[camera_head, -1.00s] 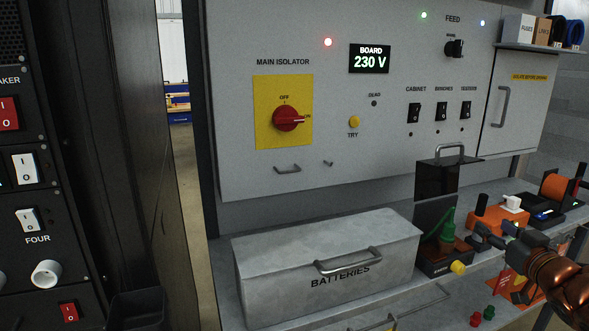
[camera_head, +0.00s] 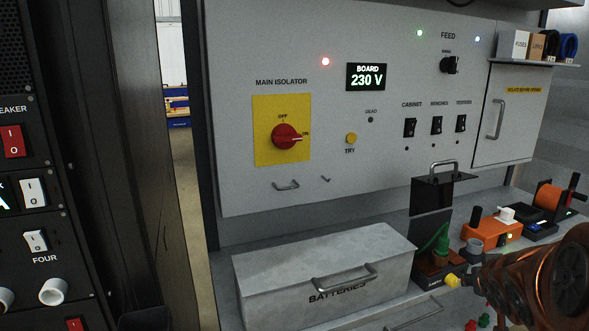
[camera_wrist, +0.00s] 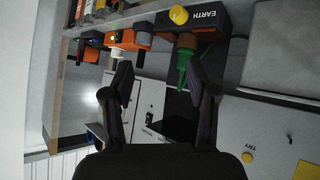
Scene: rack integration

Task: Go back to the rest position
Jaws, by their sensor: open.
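My gripper (camera_wrist: 160,76) is open in the wrist view, with its two dark fingers apart and nothing held between them. A green plug on the earth box (camera_wrist: 208,18) shows past the fingers, near the right one; I cannot tell whether they touch. In the head view my copper-coloured arm is at the lower right, and its gripper end cannot be made out there. The earth box (camera_head: 436,268) with its green plug and yellow knob stands just left of the arm.
The grey batteries box (camera_head: 280,263) stands on the bench, left of the earth box. The wall panel (camera_head: 240,190) carries the main isolator (camera_head: 284,136), its red knob towards ON, and a 230 V display (camera_head: 367,77). An orange device (camera_head: 486,229) stands behind my arm.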

